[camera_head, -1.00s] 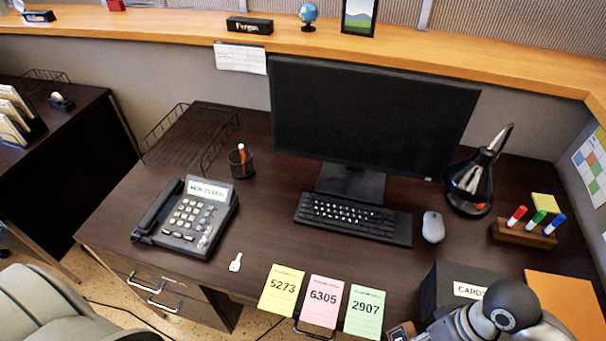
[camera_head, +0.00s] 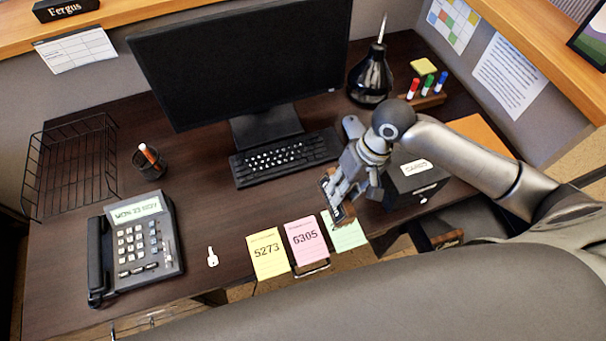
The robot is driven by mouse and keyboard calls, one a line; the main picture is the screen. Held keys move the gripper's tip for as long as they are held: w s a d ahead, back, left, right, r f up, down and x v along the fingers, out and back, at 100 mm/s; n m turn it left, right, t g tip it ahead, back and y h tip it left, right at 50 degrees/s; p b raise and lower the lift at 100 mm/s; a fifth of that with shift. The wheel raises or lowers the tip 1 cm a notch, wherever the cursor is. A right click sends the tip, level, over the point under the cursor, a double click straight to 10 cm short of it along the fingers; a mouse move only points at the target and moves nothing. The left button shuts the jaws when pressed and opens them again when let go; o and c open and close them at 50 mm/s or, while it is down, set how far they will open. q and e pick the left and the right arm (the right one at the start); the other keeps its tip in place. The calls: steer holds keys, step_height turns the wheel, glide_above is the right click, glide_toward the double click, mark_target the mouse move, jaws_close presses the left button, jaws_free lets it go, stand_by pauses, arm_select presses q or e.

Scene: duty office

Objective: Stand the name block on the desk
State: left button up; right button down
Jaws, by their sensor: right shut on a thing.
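My right gripper (camera_head: 341,196) is shut on a small dark block with brown on it, the name block (camera_head: 331,190). It holds the block steeply tilted above the desk's front part, in front of the keyboard and over the green note (camera_head: 347,236). The fingers hide part of the block, and I cannot read any name on it. Whether it touches the desk (camera_head: 205,215) is unclear. My left gripper is not in view.
A keyboard (camera_head: 285,158) and monitor (camera_head: 240,60) stand behind. A black card box (camera_head: 418,180) is right of the gripper. Yellow (camera_head: 267,254) and pink (camera_head: 306,240) notes, a key (camera_head: 212,257) and a phone (camera_head: 135,245) are leftward. Another block, "Fergus" (camera_head: 66,9), stands on the ledge.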

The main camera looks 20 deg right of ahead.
mark_target(322, 182)
steer(key=w+a, duration=0.1)
steer(key=w+a+f, duration=0.1)
steer(key=w, duration=0.1)
steer(key=w+f, duration=0.1)
steer(key=w, duration=0.1)
steer(key=shift+a+p, duration=0.35)
steer(key=shift+a, duration=0.05)
steer(key=w+f, duration=0.1)
steer(key=w+a+f, duration=0.1)
steer(key=f, duration=0.1)
steer(key=w+f, duration=0.1)
steer(key=f, duration=0.1)
steer(key=shift+w+a+f, duration=0.1)
steer(key=shift+w+a, duration=0.25)
steer(key=shift+a, duration=0.05)
steer(key=shift+w+a+f, duration=0.2)
steer(key=shift+w+f, duration=0.25)
steer(key=shift+f, duration=0.1)
step_height(322, 182, down, 2)
steer(key=shift+p, duration=0.55)
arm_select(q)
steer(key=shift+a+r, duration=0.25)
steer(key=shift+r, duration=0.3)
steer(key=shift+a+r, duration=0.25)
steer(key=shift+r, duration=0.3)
arm_select(e)
steer(key=shift+f, duration=0.6)
